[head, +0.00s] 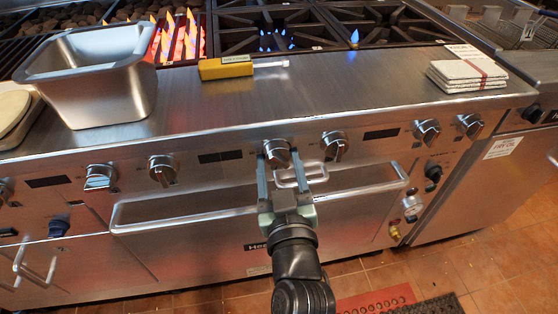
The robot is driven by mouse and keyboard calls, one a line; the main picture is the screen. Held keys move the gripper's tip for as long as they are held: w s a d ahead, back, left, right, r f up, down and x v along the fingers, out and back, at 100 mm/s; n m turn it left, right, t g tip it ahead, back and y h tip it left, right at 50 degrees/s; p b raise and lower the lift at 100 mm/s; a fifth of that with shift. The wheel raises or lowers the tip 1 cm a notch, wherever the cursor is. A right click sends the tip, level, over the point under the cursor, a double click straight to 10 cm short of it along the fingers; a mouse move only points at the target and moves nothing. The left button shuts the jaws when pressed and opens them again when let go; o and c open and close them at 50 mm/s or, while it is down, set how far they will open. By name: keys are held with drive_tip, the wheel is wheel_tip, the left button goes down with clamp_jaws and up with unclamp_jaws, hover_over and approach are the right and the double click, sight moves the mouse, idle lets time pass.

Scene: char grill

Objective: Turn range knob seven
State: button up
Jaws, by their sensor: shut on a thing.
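A row of round metal knobs runs along the steel front panel (215,180) of the range. My gripper (279,161) reaches up from below to the knob (277,150) near the middle of the row, with one finger on each side of it, shut on it. Another knob (335,146) is just to the right, and two more, (427,132) and (470,126), are near the right end. To the left are a knob (162,170) and a further one (99,177). I cannot read any numbers on the knobs.
A long oven door handle (180,218) runs below the knobs. Flames (175,40) burn at the back left, with small blue burner flames (278,40) to the right.

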drive_tip(key=m+p, duration=0.2)
drive_tip(key=m, duration=0.2)
drive_tip(key=shift+r+p, duration=0.2)
drive_tip(key=shift+p, duration=0.2)
drive_tip(key=shift+f+m+g+p, duration=0.1)
drive_tip(key=shift+m+g+p, duration=0.2)
drive_tip(key=shift+m+p, duration=1.3)
drive_tip(key=shift+m+b, duration=0.6)
drive_tip(key=shift+m, duration=0.1)
drive_tip(key=o, duration=1.4)
drive_tip(key=shift+c, duration=0.2)
drive_tip(key=shift+s, duration=0.1)
drive_tip(key=b+v, duration=0.1)
drive_tip(key=v, duration=1.1)
drive_tip(key=shift+s+d+b, duration=0.25)
drive_tip(key=shift+s+b, duration=0.15)
